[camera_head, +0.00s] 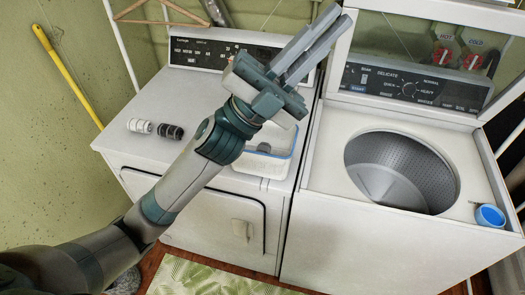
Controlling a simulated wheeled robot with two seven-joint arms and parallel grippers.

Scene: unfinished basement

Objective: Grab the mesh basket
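My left gripper (341,13) is held high above the dryer (185,105), its two grey fingers pointing up and to the right. The fingers lie close side by side with nothing seen between them; whether they are shut is unclear from this angle. A white container with a blue rim (262,164) stands on the dryer top, partly hidden behind my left wrist. I cannot tell whether its walls are mesh. No other thing is clearly a mesh basket. My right gripper is not in view.
The washer (325,135) stands at right with its lid up and its drum (400,175) open. A blue cup (489,216) sits at its right front corner. Two small ribbed cylinders, white (140,126) and black (170,131), are on the dryer. A yellow pole (68,78) leans at left.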

